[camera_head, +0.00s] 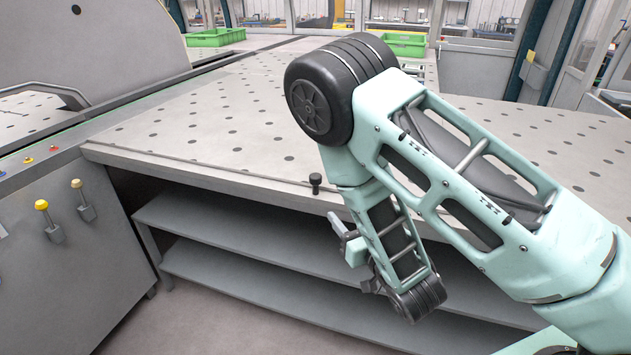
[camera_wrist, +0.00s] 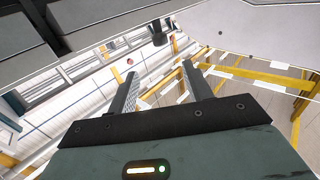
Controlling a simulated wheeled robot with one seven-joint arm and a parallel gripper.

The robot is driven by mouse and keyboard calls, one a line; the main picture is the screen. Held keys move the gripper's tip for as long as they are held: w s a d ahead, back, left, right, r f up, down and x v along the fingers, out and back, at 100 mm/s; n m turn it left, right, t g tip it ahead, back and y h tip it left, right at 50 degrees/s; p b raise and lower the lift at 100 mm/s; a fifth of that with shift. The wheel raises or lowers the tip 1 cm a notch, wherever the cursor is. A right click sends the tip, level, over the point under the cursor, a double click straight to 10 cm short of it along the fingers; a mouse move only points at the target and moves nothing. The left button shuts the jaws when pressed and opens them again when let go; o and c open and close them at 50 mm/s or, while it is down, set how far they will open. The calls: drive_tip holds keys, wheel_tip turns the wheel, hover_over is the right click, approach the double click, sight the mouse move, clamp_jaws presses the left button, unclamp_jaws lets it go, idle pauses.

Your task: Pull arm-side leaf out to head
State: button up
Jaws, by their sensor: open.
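A grey perforated table top (camera_head: 230,135) fills the middle of the head view. I cannot tell which part is the arm-side leaf; my arm hides much of the table's right front. My gripper (camera_head: 347,238) is below the table's front edge, in front of the shelves and apart from the knob. In the wrist view my gripper (camera_wrist: 158,68) has two fingers spread with nothing between them.
Grey shelves (camera_head: 240,235) lie under the table. A control cabinet (camera_head: 75,240) with yellow-topped levers stands at the left. Green crates (camera_head: 215,37) sit at the back. Open floor shows at the lower left. Yellow frames (camera_wrist: 265,77) show in the wrist view.

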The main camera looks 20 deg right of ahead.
sight(319, 182)
drive_tip(key=w+a+b, duration=0.1)
drive_tip(key=w+b, duration=0.1)
drive_tip(key=w, duration=0.3)
drive_tip(key=w+b, duration=0.1)
drive_tip(key=w, duration=0.5)
drive_tip(key=w+a+b, duration=0.1)
drive_tip(key=w+b, duration=0.1)
drive_tip(key=w, duration=0.3)
drive_tip(key=shift+w+a+b, duration=0.2)
drive_tip(key=shift+a+b, duration=0.1)
